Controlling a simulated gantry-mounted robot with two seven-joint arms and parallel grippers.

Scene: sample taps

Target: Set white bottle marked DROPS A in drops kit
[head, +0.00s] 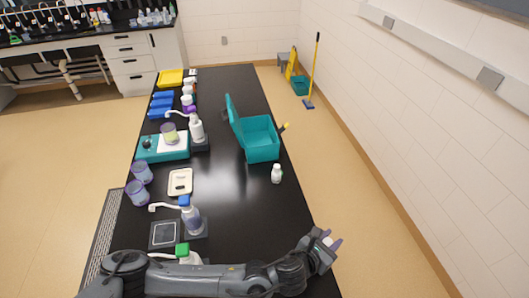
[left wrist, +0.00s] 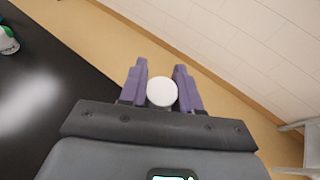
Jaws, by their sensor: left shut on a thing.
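My left gripper (head: 329,240) is at the right edge of the black table in the head view. It is shut on a small white bottle, whose round white cap shows between the purple fingers (left wrist: 161,92) in the left wrist view. Its label is hidden, so I cannot read DROPS A on it. A teal case (head: 262,143), which looks like the drops kit, stands open farther back, its lid raised on the left; its inside is hard to make out. Another small white bottle (head: 276,174) stands upright in front of the case. My right gripper is not in view.
Wash bottles (head: 191,217), purple cups (head: 138,193), a white tray (head: 180,182) and a teal device (head: 163,151) line the table's left side. The table between my gripper and the front white bottle is clear. A white and green object (left wrist: 6,40) shows in the left wrist view.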

